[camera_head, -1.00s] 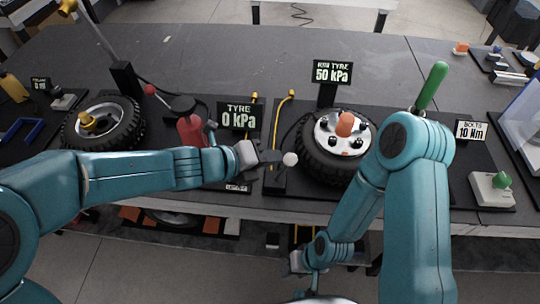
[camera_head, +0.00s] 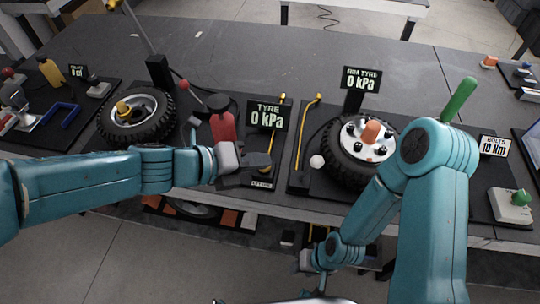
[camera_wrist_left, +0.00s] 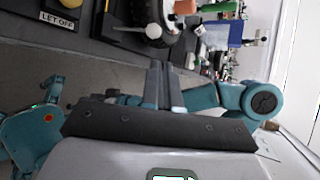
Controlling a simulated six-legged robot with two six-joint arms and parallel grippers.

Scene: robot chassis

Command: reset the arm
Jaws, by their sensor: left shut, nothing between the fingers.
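My left arm reaches in from the left over the bench. Its gripper (camera_head: 262,161) is shut and empty, above the board in front of the "TYRE 0 kPa" sign (camera_head: 267,116). In the left wrist view its fingers (camera_wrist_left: 163,84) lie together with nothing between them. A white ball-shaped knob (camera_head: 317,161) is to the right of the fingertips, apart from them. My right arm is bent down at the right. Its gripper (camera_head: 308,262) hangs low before the bench's front edge, too small and partly hidden to read.
The wheel with the white rim (camera_head: 368,150) stands right of the knob, under a "0 kPa" sign (camera_head: 361,79). Another tyre (camera_head: 137,114) and a red pump-like part (camera_head: 222,124) are at left. A green-knobbed box (camera_head: 511,205) is at right. The rear bench top is clear.

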